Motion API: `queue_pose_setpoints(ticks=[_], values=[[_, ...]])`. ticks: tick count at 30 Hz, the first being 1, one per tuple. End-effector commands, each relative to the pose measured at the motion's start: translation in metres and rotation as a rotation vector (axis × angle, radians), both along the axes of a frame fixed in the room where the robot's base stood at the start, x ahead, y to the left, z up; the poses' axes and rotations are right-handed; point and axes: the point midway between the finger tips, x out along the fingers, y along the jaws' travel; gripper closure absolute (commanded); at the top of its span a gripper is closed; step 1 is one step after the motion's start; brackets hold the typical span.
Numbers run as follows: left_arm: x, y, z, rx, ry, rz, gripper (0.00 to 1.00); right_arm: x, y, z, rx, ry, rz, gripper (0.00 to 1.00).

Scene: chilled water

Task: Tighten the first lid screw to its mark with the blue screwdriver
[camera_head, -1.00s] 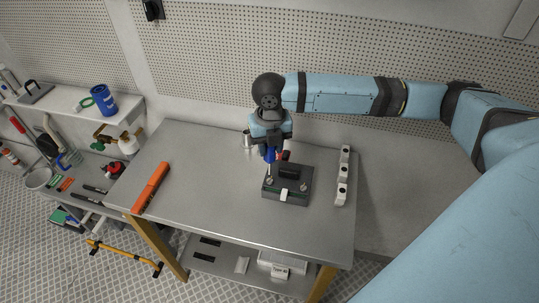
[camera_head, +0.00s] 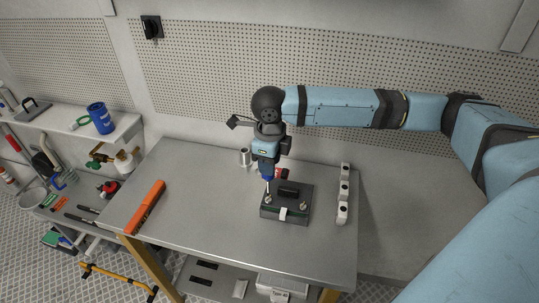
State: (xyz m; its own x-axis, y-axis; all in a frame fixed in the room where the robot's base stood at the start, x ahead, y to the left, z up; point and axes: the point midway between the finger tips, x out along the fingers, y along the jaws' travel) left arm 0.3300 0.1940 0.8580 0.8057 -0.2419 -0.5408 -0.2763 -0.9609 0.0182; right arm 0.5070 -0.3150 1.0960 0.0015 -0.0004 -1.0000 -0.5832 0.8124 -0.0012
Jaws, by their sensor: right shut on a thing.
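The dark box (camera_head: 271,214) with a lid stands on the metal table. One lid screw (camera_head: 268,200) is at the lid's left front, and a second screw (camera_head: 303,206) is at its right. My right gripper (camera_head: 267,172) points down over the left screw, shut on the blue screwdriver (camera_head: 268,181). The screwdriver is upright, its handle mostly hidden by the gripper and its shaft reaching down to the left screw. Whether the tip is seated is too small to tell. The screw's mark cannot be made out. My left gripper is not in view.
A white holder strip (camera_head: 343,196) stands right of the box. A metal cup (camera_head: 245,157) and a small red thing (camera_head: 283,174) are behind it. An orange bar (camera_head: 146,207) lies at the table's left. The table (camera_head: 205,195) between is clear.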

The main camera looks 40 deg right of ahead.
Motion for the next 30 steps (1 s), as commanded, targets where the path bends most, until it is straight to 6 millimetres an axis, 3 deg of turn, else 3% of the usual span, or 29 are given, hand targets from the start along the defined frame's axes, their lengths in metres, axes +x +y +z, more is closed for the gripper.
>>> queue_pose_setpoints(ticks=[16, 30], values=[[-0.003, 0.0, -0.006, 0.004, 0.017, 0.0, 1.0, 0.0, 0.0, -0.001, 0.0, 0.0, 0.04, 1.0], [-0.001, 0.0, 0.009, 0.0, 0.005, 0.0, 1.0, 0.0, 0.0, -0.006, 0.0, 0.0, 0.039, 1.0]])
